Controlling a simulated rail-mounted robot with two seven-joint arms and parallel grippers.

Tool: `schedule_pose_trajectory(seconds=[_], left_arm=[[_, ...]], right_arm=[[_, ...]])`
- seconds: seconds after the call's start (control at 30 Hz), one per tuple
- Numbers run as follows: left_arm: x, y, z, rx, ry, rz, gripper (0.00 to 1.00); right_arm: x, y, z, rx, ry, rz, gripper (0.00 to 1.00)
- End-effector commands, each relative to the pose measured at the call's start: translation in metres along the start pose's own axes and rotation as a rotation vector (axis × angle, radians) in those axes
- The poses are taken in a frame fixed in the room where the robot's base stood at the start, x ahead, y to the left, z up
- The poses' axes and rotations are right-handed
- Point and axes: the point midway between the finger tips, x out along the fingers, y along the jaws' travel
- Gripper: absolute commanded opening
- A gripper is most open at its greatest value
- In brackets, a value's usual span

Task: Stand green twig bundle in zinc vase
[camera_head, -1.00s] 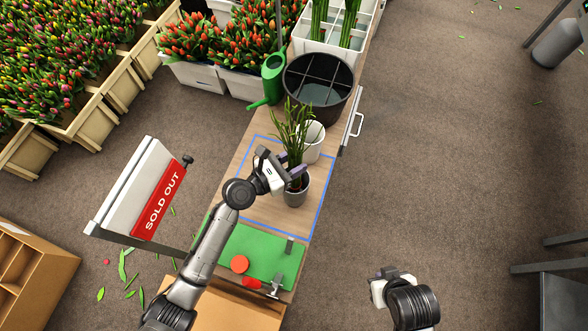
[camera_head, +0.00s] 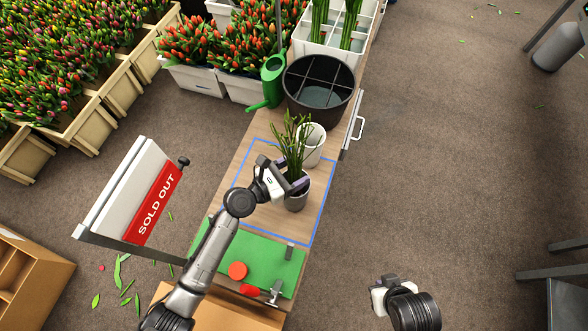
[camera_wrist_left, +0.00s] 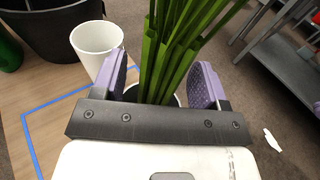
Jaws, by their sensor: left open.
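The green twig bundle (camera_head: 294,143) stands roughly upright in the grey zinc vase (camera_head: 296,204), its stems inside the rim. The vase stands inside the blue tape outline. My left gripper (camera_head: 294,176) is open at the stems just above the vase. In the left wrist view, the purple pads of the left gripper (camera_wrist_left: 162,78) are on either side of the green stems (camera_wrist_left: 170,45), with gaps beside them. The gripper hides most of the vase there. My right gripper (camera_head: 385,286) is at the lower right, away from the table; its fingers are not clear.
A white pot (camera_head: 312,150) stands close behind the vase, with a black divided bucket (camera_head: 318,85) and green watering can (camera_head: 272,80) farther back. A sold-out sign (camera_head: 155,205) stands left.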

Motion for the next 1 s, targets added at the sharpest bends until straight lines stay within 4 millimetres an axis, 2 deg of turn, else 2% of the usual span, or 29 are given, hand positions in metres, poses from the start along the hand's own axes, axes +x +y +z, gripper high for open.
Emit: schedule_pose_trajectory(seconds=[0.13, 0.27, 0.7, 1.0], left_arm=[[-0.002, 0.000, 0.001, 0.000, 0.000, 0.000, 0.67], [-0.013, 0.000, 0.001, -0.001, 0.001, 0.001, 0.67], [-0.090, 0.000, 0.002, 0.000, 0.001, -0.001, 0.67], [-0.117, 0.000, 0.001, 0.000, -0.001, -0.001, 0.67]], right_arm=[[-0.001, 0.000, 0.000, 0.000, 0.000, 0.000, 0.00], [-0.005, 0.000, -0.002, 0.000, 0.001, 0.000, 0.00], [-0.024, 0.001, -0.008, 0.001, 0.001, -0.001, 0.00], [-0.027, 0.001, -0.009, 0.001, 0.001, -0.001, 0.00]])
